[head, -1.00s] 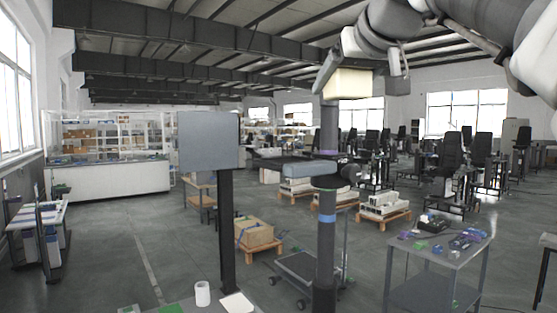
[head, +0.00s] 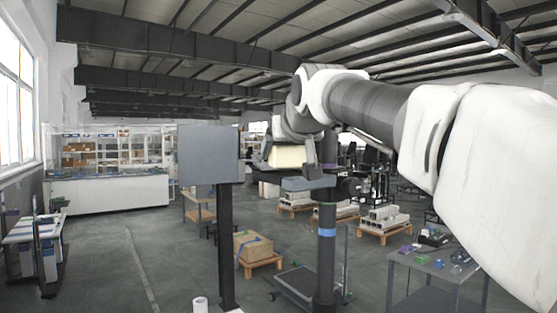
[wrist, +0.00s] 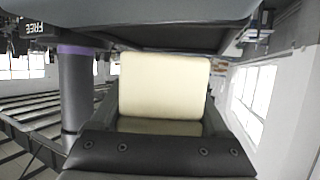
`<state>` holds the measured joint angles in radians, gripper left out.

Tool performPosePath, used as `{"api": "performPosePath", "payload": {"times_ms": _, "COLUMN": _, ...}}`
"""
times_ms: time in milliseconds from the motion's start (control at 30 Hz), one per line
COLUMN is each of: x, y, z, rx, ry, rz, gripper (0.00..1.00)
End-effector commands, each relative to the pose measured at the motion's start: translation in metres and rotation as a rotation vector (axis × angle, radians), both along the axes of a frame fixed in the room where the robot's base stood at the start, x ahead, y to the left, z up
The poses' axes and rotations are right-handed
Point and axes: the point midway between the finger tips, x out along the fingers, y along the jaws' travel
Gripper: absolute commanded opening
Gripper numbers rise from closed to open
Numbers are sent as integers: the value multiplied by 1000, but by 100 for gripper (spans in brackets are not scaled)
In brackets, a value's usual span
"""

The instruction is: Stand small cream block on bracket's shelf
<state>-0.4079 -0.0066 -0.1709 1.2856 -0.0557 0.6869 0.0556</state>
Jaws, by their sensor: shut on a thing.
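My gripper (head: 288,164) is shut on the small cream block (head: 287,156), with a finger at each side of it. In the head view the block is just above the bracket's shelf (head: 308,184), a grey-blue ledge on the dark column (head: 326,255). In the wrist view the block (wrist: 165,85) fills the middle between the fingers, and the shelf (wrist: 150,35) runs across the top, close to the block's edge. I cannot tell whether block and shelf touch. My arm hides part of the column's top.
A flat grey panel on a dark post (head: 208,155) stands to the left of the column. A wheeled cart (head: 300,285) is by the column's foot. A grey table with small items (head: 435,265) is at the right. A boxed pallet (head: 253,247) is on the floor behind.

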Motion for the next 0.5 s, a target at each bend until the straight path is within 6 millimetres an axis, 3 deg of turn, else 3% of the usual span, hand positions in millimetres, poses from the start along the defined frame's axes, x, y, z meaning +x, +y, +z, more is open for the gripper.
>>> {"api": "performPosePath", "payload": {"times_ms": 133, "x": -1, "y": 0, "z": -10, "rx": 1, "ry": -4, "rz": 1, "gripper": 0}}
{"api": "performPosePath", "payload": {"times_ms": 500, "x": -1, "y": 0, "z": -15, "rx": 2, "ry": -4, "rz": 0, "gripper": 0}}
